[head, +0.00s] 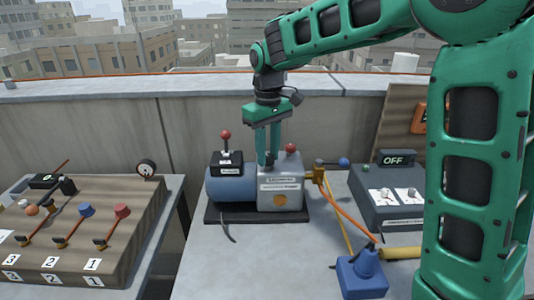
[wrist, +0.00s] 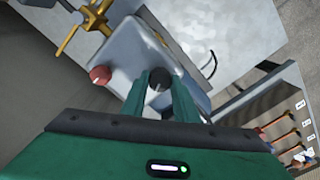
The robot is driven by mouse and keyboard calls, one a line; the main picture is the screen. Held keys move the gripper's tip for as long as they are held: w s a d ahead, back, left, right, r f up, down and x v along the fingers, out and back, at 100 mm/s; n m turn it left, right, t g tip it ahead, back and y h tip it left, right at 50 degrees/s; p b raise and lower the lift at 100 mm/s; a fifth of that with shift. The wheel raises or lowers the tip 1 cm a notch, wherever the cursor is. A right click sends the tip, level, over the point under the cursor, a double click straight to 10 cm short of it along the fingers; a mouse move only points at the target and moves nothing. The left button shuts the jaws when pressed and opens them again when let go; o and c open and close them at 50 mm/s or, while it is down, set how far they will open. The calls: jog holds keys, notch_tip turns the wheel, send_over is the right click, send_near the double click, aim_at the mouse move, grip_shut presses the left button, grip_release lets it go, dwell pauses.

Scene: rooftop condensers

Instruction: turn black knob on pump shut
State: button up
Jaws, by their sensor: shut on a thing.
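The pump (head: 280,197) stands on a dark base on the table, with a blue motor (head: 230,186) at its left. The black knob (wrist: 158,82) is on top of the pump body (wrist: 135,45), between my fingertips in the wrist view. My gripper (head: 268,162) points down over the pump top and is shut on the black knob; in the head view the fingers mostly hide the knob. The wrist view shows my gripper (wrist: 160,88) with a finger on each side of it. A red knob (head: 291,148) sits beside it on the pump top, also in the wrist view (wrist: 100,75).
A red-balled switch (head: 225,135) rises from the motor. A brass valve with a blue ball (head: 343,162) and hoses are at the pump's right. A box marked OFF (head: 397,160) stands farther right. A manifold board (head: 90,230) is at left.

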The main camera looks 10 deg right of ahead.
aim_at(268, 156)
jog(key=m, duration=0.4)
jog(key=shift+w+r+m, duration=0.1)
jog(key=shift+w+m, duration=0.1)
jog(key=shift+m, duration=0.2)
dwell(0.4)
jog(key=o, duration=1.1)
jog(key=shift+s, duration=0.1)
jog(key=shift+c, duration=0.2)
notch_tip(268, 156, up, 11)
jog(key=shift+f, duration=0.2)
